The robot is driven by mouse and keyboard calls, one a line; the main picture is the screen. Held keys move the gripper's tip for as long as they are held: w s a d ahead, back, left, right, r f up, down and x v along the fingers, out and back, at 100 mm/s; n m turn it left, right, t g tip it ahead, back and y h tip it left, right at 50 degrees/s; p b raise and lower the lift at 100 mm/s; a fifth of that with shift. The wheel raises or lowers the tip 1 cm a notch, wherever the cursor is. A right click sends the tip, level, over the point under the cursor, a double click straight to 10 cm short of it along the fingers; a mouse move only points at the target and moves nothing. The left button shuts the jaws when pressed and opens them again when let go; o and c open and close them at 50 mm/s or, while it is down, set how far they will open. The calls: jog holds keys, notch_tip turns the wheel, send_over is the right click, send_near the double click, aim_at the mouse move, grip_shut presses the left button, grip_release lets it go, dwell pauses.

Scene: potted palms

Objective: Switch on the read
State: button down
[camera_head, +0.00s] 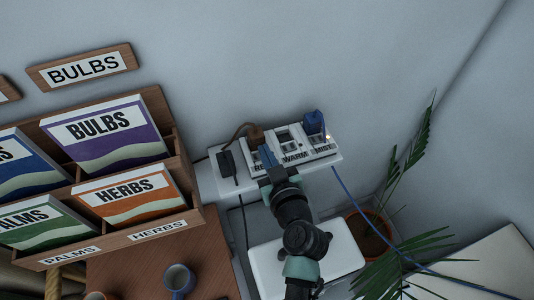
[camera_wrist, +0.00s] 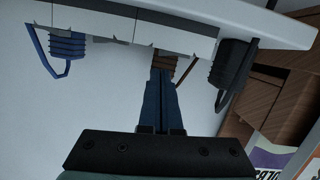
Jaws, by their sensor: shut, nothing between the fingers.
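A white power strip (camera_head: 292,147) with several labelled sections sits on a white shelf by the wall. The left label is mostly hidden by my fingers; only "RE" shows. The others read "WARM" and "MIST". A brown plug (camera_head: 256,134) sits in the left section, and the middle one has no plug. A blue plug (camera_head: 314,121) is in the MIST section, with a small light glowing near it. My gripper (camera_head: 266,153) is shut and empty at the front of the left section. In the wrist view its blue fingers (camera_wrist: 160,75) reach the strip's edge, below the brown plug (camera_wrist: 162,62); contact is unclear.
A black plug or adapter (camera_head: 227,163) stands on the shelf's left end. A blue cable (camera_head: 350,194) hangs on the right, beside a potted palm (camera_head: 370,232). A wooden rack (camera_head: 181,170) with seed packets stands left, with a blue mug (camera_head: 179,279) below.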

jog(key=shift+d+f, duration=0.1)
jog(key=shift+f, duration=0.35)
jog(key=f+b, duration=0.1)
jog(key=b, duration=0.2)
jog(key=shift+d+f, duration=0.15)
jog(key=shift+f, duration=0.15)
jog(key=shift+w+r+p, duration=0.1)
jog(key=shift+r+p, duration=0.5)
jog(key=shift+r, duration=0.1)
jog(key=r, duration=0.1)
jog(key=r+p, duration=0.2)
jog(key=r, duration=0.1)
jog(key=shift+d, duration=0.25)
jog(key=b+v, duration=0.2)
jog(key=v, duration=0.7)
jog(key=shift+s+d+f, duration=0.2)
jog(key=shift+s+d, duration=0.1)
jog(key=shift+d, duration=0.1)
